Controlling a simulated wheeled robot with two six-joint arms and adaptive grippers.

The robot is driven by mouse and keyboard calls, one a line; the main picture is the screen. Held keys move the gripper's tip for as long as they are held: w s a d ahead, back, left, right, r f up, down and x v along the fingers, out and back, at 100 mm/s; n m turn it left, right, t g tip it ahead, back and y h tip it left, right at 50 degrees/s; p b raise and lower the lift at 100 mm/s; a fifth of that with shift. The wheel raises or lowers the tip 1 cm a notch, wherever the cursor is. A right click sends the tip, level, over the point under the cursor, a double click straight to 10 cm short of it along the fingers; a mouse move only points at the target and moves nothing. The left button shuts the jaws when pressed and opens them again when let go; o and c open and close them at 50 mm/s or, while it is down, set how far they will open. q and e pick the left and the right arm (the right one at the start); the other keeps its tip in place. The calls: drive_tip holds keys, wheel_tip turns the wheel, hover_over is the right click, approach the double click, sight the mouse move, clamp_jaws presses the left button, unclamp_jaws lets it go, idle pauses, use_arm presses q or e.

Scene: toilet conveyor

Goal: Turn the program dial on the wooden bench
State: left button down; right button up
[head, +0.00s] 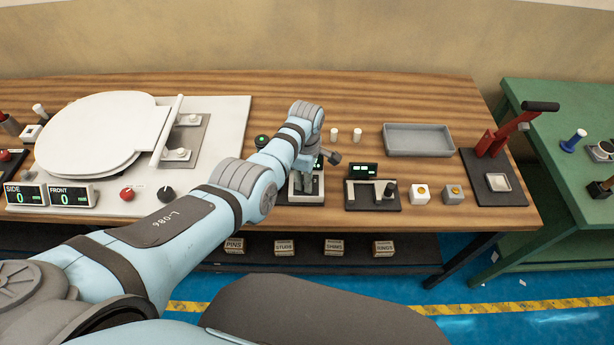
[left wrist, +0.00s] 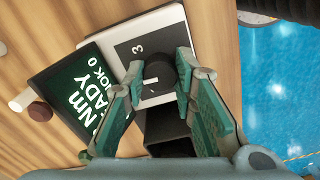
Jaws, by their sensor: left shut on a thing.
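The program dial (left wrist: 160,76) is a black knob with a white pointer line, on a dark plate marked 3 on a light grey unit (left wrist: 160,27). My left gripper (left wrist: 160,66) has its two green-padded fingers around the knob, one on each side, and is shut on it. In the head view my left gripper (head: 306,184) points down onto the unit (head: 318,195) near the bench's front edge and hides the dial. A dark screen (left wrist: 83,95) with green and white text stands beside the dial. My right gripper is not in view.
On the wooden bench (head: 350,95), a small unit with a lit display (head: 362,170) stands right of my gripper. A grey tray (head: 418,140) and a red-levered press (head: 497,150) are further right. A toilet seat (head: 95,130) lies on a white panel at left.

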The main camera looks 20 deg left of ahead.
use_arm(q)
drive_tip(key=m, duration=0.5)
drive_tip(key=shift+r, duration=0.1)
drive_tip(key=m, duration=0.6)
drive_tip(key=shift+w, duration=0.1)
idle(0.4)
drive_tip(key=c, duration=1.3)
unclamp_jaws()
wheel_tip(320, 180, up, 12)
